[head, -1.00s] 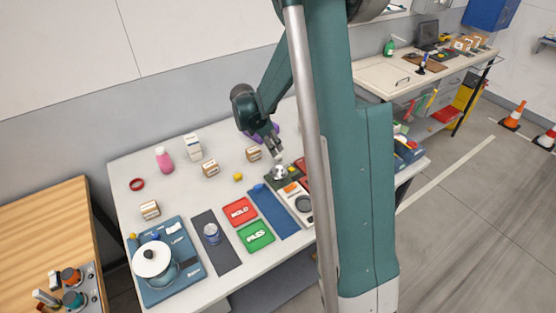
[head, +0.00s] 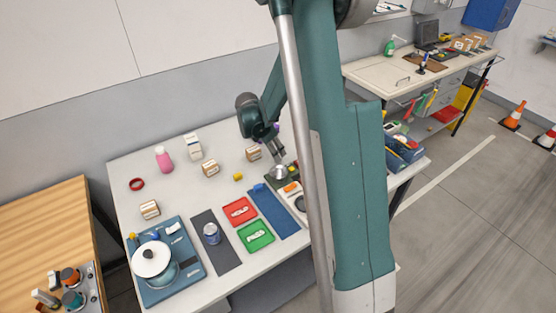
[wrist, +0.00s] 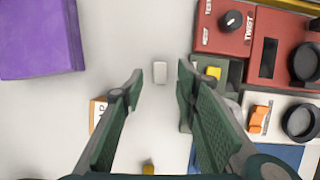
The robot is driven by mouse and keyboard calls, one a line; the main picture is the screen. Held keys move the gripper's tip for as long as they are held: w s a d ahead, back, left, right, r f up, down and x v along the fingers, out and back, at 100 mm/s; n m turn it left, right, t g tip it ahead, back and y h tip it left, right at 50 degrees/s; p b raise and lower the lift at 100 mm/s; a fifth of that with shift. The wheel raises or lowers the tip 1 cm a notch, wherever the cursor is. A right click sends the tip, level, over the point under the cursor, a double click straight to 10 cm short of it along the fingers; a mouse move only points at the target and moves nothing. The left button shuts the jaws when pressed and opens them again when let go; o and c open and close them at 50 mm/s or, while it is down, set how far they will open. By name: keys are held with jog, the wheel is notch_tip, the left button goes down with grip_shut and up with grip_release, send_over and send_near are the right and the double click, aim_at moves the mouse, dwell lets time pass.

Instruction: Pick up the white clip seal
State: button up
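A small white block, which looks like the white clip seal (wrist: 160,72), lies on the pale bench top in the wrist view. My gripper (wrist: 159,77) is open and empty, with one finger to each side of the block in that view. The gap in height between fingertips and block is hard to judge. In the head view my gripper (head: 277,155) points down over the back right of the bench. I cannot make out the clip seal there; the gripper and arm probably cover it.
Right of the block are a red panel (wrist: 223,27) with a knob, a dark green box with a yellow button (wrist: 213,72), and a pale box with an orange switch (wrist: 259,119). A purple block (wrist: 42,38) is at left. A cardboard box (wrist: 97,113) sits by the left finger.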

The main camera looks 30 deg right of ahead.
jog(key=shift+x, duration=1.7)
jog(key=shift+c, duration=0.5)
jog(key=c, duration=0.6)
